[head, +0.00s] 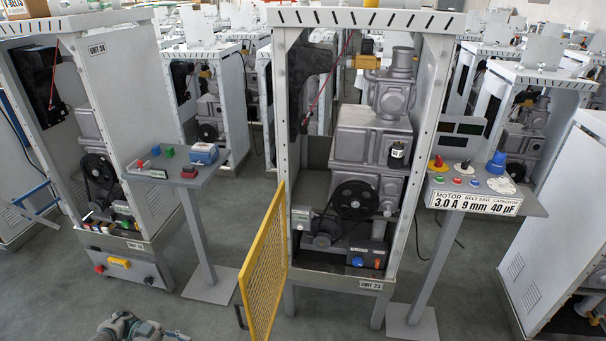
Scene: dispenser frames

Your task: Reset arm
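Part of my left arm shows at the bottom edge, left of centre, with what looks like my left gripper (150,328) low over the floor. It is cut off by the picture edge, and its fingers are too unclear to show whether it is open or shut. It is apart from the machines. My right gripper is not in view. The dispenser frame marked UNIT 23 (368,285) stands ahead at the centre, with a black pulley (354,200) and grey housings inside. Its yellow mesh door (264,270) stands swung open toward me.
A side stand (190,170) with coloured blocks and a blue box is left of centre. A right stand (535,208) holds knobs, buttons and a motor label. Another frame, UNIT 24 (125,95), stands left. Grey floor (190,310) is clear in front.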

